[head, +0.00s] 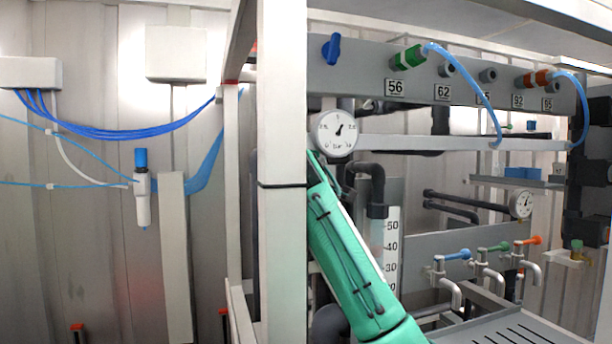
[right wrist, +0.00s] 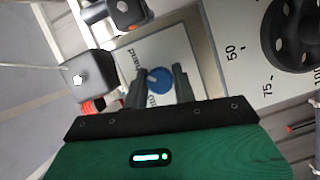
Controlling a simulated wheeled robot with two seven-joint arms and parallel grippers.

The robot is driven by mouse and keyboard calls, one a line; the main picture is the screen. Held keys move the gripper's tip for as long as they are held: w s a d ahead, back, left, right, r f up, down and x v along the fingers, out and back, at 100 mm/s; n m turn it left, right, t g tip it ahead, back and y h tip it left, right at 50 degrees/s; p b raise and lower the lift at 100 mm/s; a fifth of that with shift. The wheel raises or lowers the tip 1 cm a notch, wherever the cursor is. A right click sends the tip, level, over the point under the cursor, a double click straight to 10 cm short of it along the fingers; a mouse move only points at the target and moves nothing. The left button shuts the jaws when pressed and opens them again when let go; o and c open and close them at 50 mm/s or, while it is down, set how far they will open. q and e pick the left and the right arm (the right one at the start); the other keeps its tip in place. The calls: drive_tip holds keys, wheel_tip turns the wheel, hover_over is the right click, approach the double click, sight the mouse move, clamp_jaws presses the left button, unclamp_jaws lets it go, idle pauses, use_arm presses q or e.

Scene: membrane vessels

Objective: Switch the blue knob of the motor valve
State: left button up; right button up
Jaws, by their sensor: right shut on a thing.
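The blue knob (right wrist: 158,80) shows in the right wrist view on a pale plate (right wrist: 182,42) with printed lettering, partly readable as "hand". My right gripper (right wrist: 160,70) has one dark finger on each side of the knob and is shut on it. The fingers hide part of the plate. In the head view my green right arm rises from the bottom toward the white post, and its gripper is hidden there. My left gripper is in neither view.
A white post (head: 282,120) stands beside my right arm. A gauge (head: 334,134) is close above it. A grey panel (head: 360,78) carries another blue knob (head: 331,49) and hose fittings. A black handwheel (right wrist: 295,35) and a grey box (right wrist: 88,75) flank the plate.

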idle(0.4)
drive_tip(key=o, duration=1)
drive_tip(key=shift+f, duration=0.1)
